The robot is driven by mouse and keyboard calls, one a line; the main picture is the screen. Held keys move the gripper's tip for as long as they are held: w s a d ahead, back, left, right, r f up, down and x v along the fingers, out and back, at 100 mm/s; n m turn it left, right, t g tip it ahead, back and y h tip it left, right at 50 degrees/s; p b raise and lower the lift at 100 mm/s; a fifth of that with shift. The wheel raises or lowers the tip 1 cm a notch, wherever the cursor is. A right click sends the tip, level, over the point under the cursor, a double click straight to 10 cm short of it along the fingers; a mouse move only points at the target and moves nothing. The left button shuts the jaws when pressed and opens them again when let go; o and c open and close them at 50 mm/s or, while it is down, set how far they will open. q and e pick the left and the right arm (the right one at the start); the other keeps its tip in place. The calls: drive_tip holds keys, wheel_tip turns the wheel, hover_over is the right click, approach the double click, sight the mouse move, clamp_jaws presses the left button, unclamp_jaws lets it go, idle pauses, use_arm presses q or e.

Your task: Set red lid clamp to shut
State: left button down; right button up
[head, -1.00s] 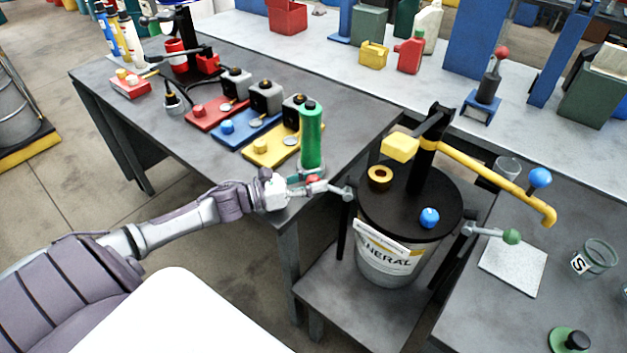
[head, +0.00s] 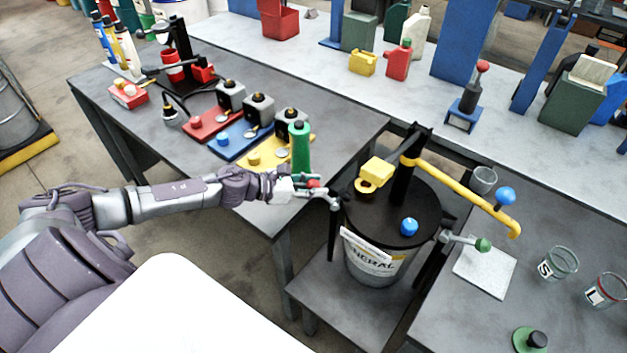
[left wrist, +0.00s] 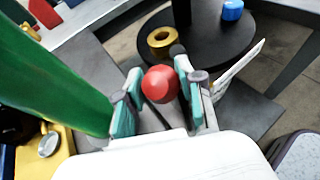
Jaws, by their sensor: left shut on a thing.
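The red lid clamp has a grey lever with a red ball knob (head: 313,183) on the left side of the drum (head: 375,265), by its black lid (head: 385,212). My left gripper (head: 306,189) is at the knob. In the left wrist view, the red knob (left wrist: 160,84) sits between the two teal-padded fingers of my left gripper (left wrist: 156,93), which is shut on it. Much of the lever is hidden there. A green-knobbed clamp (head: 482,244) stands out on the drum's right side. My right gripper is not in view.
A green cylinder (head: 300,150) stands close beside my left gripper, on the left table's corner. A yellow pump handle (head: 470,187) reaches over the lid to the right. A white label plate (head: 367,246) sticks out at the drum's front. Glass jars (head: 558,263) stand on the right table.

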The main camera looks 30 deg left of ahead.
use_arm(q)
drive_tip(key=shift+w+d+r, duration=0.55)
drive_tip(key=shift+r, duration=0.25)
drive_tip(key=shift+w+d+r+p, duration=0.2)
drive_tip(key=shift+w+d+p, duration=0.1)
drive_tip(key=shift+d, duration=0.2)
drive_tip(key=shift+w+d+r+p, duration=0.2)
drive_tip(key=shift+w+d, duration=0.1)
drive_tip(key=shift+d, duration=0.2)
drive_tip(key=shift+w+d, duration=0.25)
drive_tip(key=shift+d, duration=0.1)
drive_tip(key=shift+w+d+f+p, duration=0.2)
drive_tip(key=shift+w+d+p, duration=0.1)
drive_tip(key=shift+d, duration=0.25)
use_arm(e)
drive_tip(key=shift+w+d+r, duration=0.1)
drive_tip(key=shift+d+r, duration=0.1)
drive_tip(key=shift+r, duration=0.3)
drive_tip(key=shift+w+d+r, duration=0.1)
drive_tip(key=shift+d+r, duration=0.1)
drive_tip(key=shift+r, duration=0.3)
use_arm(q)
drive_tip(key=shift+s+d+f, duration=0.1)
drive_tip(key=shift+f, duration=0.1)
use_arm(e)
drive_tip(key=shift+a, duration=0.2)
